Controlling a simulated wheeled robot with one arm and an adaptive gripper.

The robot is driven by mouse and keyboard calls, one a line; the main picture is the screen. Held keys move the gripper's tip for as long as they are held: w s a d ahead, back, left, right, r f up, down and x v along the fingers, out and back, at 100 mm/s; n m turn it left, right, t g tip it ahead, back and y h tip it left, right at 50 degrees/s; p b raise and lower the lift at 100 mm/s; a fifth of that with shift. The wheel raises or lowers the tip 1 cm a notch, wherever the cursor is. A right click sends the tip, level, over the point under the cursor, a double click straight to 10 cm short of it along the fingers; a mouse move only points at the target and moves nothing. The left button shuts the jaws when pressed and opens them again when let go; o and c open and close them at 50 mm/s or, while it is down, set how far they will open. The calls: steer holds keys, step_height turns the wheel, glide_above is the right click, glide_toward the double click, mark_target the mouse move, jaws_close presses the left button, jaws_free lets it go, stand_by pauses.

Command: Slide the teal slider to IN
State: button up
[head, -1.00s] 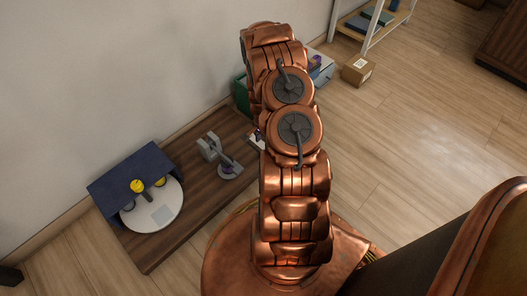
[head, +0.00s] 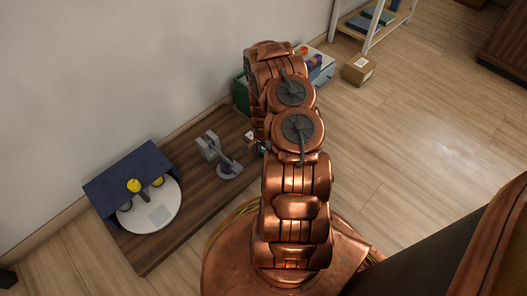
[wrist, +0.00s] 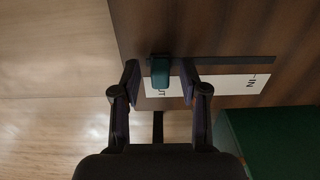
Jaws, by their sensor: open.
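The teal slider (wrist: 160,72) shows in the wrist view as a small upright block at the left end of a dark slot (wrist: 235,68). It stands beside the OUT end of a white label strip (wrist: 215,88), whose IN mark is at the right end. My gripper (wrist: 161,75) is open, with one finger on each side of the slider; I cannot tell whether either finger touches it. In the head view my arm hides the slider, and only a small part of my gripper shows beside the arm.
A dark green box (wrist: 265,140) stands at the lower right of the wrist view. In the head view, the brown board (head: 190,205) also carries a grey device (head: 222,160) and a white disc (head: 140,222) with yellow knobs. A cardboard box (head: 358,70) sits on the floor.

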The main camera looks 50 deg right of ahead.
jaws_close()
stand_by(0.6)
